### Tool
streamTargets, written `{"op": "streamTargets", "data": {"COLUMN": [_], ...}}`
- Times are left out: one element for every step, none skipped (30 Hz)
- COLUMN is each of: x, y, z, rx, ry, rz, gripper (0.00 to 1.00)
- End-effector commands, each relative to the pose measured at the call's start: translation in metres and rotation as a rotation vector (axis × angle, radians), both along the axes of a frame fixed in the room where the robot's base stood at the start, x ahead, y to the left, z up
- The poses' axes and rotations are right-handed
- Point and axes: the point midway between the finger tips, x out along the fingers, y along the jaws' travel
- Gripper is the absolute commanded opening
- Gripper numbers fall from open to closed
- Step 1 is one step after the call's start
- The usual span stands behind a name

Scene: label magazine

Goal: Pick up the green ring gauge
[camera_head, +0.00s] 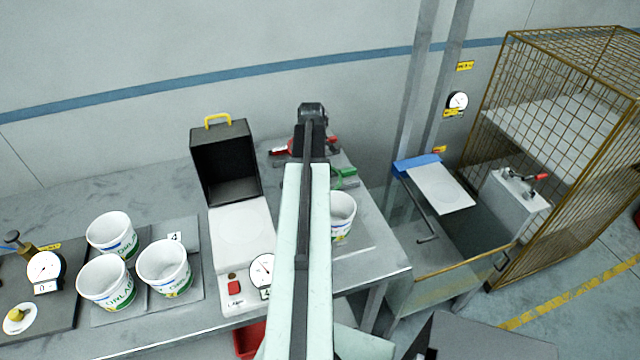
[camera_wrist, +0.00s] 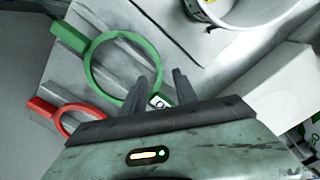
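The green ring gauge (camera_wrist: 88,66) lies on a grey surface in the wrist view, with its handle pointing to the upper left. A small white tag with a dark mark (camera_wrist: 160,101) is at its lower right edge, between my fingers. My gripper (camera_wrist: 160,76) is open, with two dark fingers apart. The left finger overlaps the ring's right edge in the picture; I cannot tell whether they touch. In the head view, a green part of the gauge (camera_head: 346,178) shows right of my arm, which hides the rest.
A red ring gauge (camera_wrist: 58,117) lies beside the green one, partly hidden by my gripper. A white tub (camera_head: 341,213) stands on the bench close by. An open black-lidded box (camera_head: 225,160) is left of my arm. A wire cage (camera_head: 560,130) stands at the right.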

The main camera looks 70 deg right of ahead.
Motion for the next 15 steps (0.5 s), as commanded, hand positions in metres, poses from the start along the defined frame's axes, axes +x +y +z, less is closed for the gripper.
{"op": "streamTargets", "data": {"x": [0.000, 0.000, 0.000, 0.000, 0.000, 0.000, 0.000, 0.000, 0.000, 0.000, 0.001, 0.001, 0.001, 0.001, 0.001], "y": [0.000, 0.000, 0.000, 0.000, 0.000, 0.000, 0.000, 0.000, 0.000, 0.000, 0.000, 0.000, 0.000, 0.000, 0.000], "z": [-0.002, -0.005, -0.010, -0.015, -0.020, -0.028, -0.034, -0.039, -0.046, -0.050, -0.052, -0.054, -0.054, -0.053, -0.052], "rx": [0.000, 0.000, 0.000, 0.000, 0.000, 0.000, 0.000, 0.000, 0.000, 0.000, 0.000, 0.000, 0.000, 0.000, 0.000], "ry": [0.000, 0.000, 0.000, 0.000, 0.000, 0.000, 0.000, 0.000, 0.000, 0.000, 0.000, 0.000, 0.000, 0.000, 0.000], "rz": [0.000, 0.000, 0.000, 0.000, 0.000, 0.001, 0.001, 0.001, 0.001, 0.001, 0.001, 0.001, 0.001, 0.001, 0.001], "gripper": [0.35, 0.35, 0.35, 0.35, 0.35, 0.35, 0.35, 0.35, 0.35, 0.35, 0.35, 0.35, 0.35, 0.35, 0.35]}}
